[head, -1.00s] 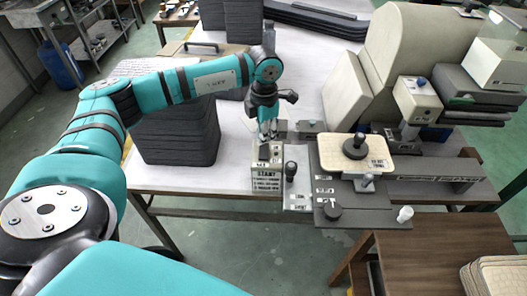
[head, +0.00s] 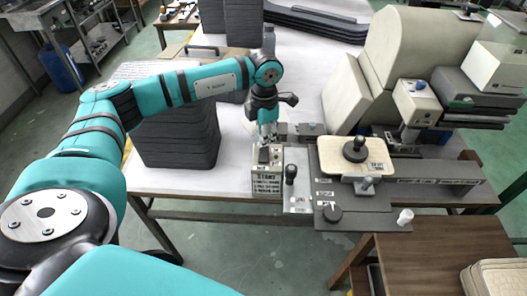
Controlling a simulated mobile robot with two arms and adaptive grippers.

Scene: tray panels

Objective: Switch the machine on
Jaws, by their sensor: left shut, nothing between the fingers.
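The machine is a cream and grey unit (head: 408,60) on the right of the white table, with a dark grey base plate. At its front left stands a small cream control box (head: 266,181) with a "START" label on its front and a dark switch (head: 264,155) on top. My left gripper (head: 266,143) points down, shut and empty, right at the top of this box behind the dark switch. I cannot tell whether the fingertips touch the switch. My right gripper is not in view.
A black-knobbed lever (head: 290,174) stands just right of the box. A cream plate with a black knob (head: 355,148) lies farther right. Stacks of dark grey trays (head: 179,138) stand to the left under my arm. A brown side table (head: 440,250) is at the front right.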

